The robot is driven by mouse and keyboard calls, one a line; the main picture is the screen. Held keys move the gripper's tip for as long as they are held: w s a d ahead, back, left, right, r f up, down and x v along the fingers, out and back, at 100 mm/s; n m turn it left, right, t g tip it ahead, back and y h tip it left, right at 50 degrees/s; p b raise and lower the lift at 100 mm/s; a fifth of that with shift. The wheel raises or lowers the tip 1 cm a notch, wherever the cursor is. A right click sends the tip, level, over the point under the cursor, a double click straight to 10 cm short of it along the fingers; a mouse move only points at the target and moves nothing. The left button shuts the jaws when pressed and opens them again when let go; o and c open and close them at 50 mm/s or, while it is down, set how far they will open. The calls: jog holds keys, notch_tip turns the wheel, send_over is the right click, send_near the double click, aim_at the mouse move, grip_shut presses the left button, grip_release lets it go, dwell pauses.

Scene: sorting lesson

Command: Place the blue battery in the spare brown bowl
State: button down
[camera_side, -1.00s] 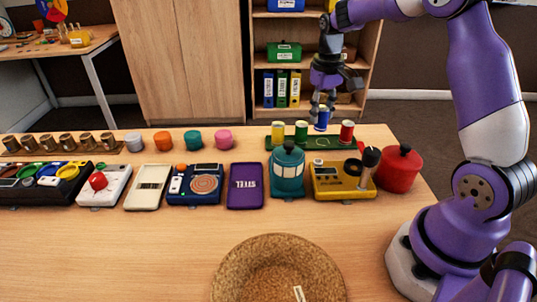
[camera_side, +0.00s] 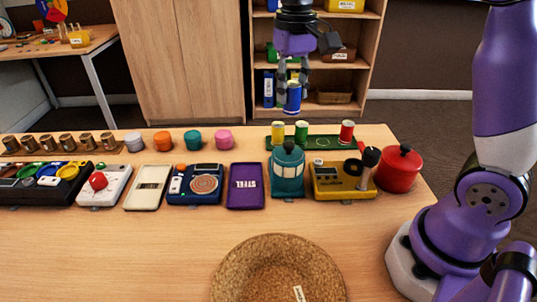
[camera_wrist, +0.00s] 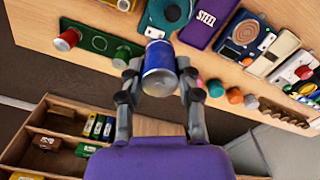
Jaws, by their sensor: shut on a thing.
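The blue battery (camera_side: 292,99) is a blue cylinder with a pale metal end. My gripper (camera_side: 292,82) is shut on it and holds it in the air above the back edge of the table. In the wrist view the battery (camera_wrist: 158,66) sits between the two fingers. The brown bowl (camera_side: 233,264) is wide, round and cork-textured, with a small white label inside. It stands at the front middle of the table, well below and in front of my gripper. The wrist view does not show it.
A green rack (camera_side: 321,143) holds yellow, green and red cylinders and has one empty ring. A teal canister (camera_side: 288,174), a yellow device (camera_side: 341,186) and a red pot (camera_side: 399,170) stand in front or beside it. Several trays and devices line the left. The front-left tabletop is clear.

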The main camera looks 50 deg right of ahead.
jog(key=s+a, duration=0.5)
jog(key=a, duration=0.8)
send_over(278, 301)
notch_tip(278, 301, down, 16)
jog(key=shift+r, duration=0.1)
jog(key=shift+f, duration=0.2)
jog(key=c, duration=0.5)
grip_release()
